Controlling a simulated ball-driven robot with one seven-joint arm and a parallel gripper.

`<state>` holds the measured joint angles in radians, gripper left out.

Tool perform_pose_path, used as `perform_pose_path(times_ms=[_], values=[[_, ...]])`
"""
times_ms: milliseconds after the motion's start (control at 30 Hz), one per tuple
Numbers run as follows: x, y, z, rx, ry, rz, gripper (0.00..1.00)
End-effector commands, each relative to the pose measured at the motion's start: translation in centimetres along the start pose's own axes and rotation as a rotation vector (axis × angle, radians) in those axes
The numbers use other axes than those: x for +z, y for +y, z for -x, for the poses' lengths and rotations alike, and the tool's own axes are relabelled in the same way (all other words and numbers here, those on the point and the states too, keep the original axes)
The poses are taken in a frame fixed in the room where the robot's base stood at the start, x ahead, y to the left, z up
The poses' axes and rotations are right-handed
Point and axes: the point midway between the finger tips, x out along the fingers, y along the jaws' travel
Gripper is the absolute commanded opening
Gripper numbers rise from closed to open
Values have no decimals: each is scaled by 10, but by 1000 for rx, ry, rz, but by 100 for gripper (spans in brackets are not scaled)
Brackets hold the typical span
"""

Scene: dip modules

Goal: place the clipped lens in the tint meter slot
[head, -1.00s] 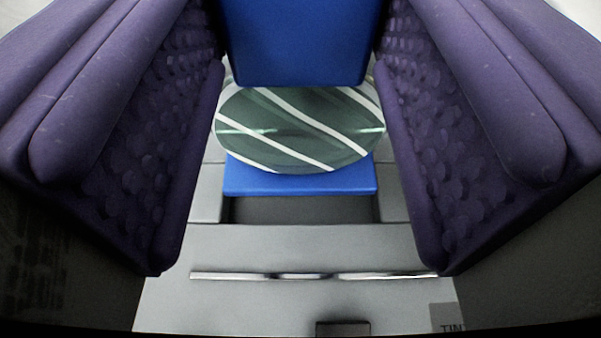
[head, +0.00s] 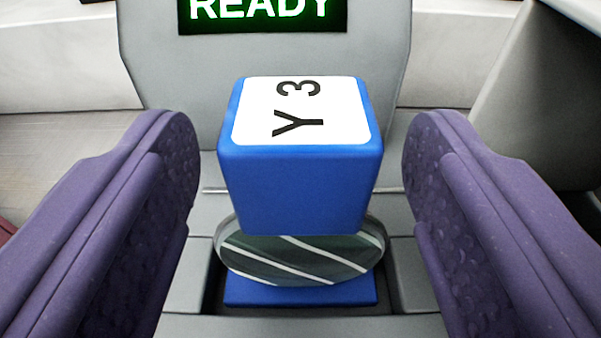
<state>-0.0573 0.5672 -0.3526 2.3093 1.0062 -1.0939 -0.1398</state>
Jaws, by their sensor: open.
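The blue clip (head: 299,190) has a white top label reading "Y 3". The round lens (head: 300,258), dark green and glassy with pale diagonal stripes, is held in it, with a blue lower part (head: 300,291) below the lens. The lower part sits in a dark recess of the grey tint meter (head: 265,90), which I take to be the slot. How deep it sits is hidden. My gripper (head: 300,165) is open, its purple padded fingers standing apart to the left and right of the clip without touching it.
The meter's screen (head: 262,14) shows "READY" in green behind the clip. A grey angled body (head: 545,95) stands at the right. A brownish surface (head: 60,155) lies at the left, with a dark red thing (head: 5,225) at the left edge.

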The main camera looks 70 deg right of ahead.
Motion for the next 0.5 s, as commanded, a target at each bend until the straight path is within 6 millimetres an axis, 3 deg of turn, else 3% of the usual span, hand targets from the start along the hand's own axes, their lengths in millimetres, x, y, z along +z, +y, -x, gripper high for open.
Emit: perform_pose_path(times_ms=[167, 500], values=[[-5, -1, 7, -2, -1, 0, 67], [-6, -1, 83, -5, -1, 2, 67]])
